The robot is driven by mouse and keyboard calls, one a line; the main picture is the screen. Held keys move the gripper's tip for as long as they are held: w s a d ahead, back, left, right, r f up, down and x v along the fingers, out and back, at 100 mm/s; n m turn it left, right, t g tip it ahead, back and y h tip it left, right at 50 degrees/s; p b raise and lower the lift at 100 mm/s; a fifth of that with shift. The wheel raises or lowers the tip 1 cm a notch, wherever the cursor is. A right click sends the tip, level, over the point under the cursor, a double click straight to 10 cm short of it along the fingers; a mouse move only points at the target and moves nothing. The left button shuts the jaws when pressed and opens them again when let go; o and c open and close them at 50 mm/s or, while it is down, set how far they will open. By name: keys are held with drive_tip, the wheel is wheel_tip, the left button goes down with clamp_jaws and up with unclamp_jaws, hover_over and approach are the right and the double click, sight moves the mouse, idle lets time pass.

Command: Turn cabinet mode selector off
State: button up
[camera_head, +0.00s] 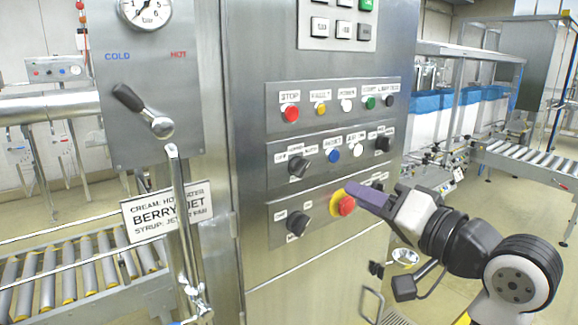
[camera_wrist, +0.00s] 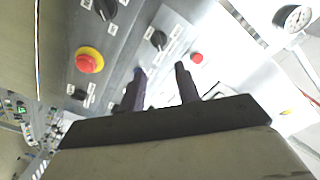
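The steel cabinet has several dark selector knobs, and their small labels are too blurred to tell which is the mode selector. One knob (camera_head: 298,222) is left of the red emergency button (camera_head: 345,205) on the lower panel. Two more, a left knob (camera_head: 300,165) and a right knob (camera_head: 383,143), are on the middle panel. My gripper (camera_head: 362,195) is in front of the lower panel, its fingers overlapping the emergency button in the head view. In the wrist view my gripper (camera_wrist: 161,72) is open, with nothing seen between its fingers; a knob (camera_wrist: 158,40) shows beyond the fingertips.
The upper panel has a red stop button (camera_head: 291,113) and several other buttons. A lever (camera_head: 145,111) and a gauge (camera_head: 146,9) are on the grey box at left. A roller conveyor (camera_head: 75,270) stands at lower left, and another conveyor (camera_head: 535,160) at right.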

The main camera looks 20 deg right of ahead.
sight(305, 170)
drive_tip(key=p+x, duration=0.4)
drive_tip(key=x, duration=0.9)
drive_tip(key=shift+w+f, duration=0.1)
drive_tip(key=shift+w, duration=0.1)
clamp_jaws()
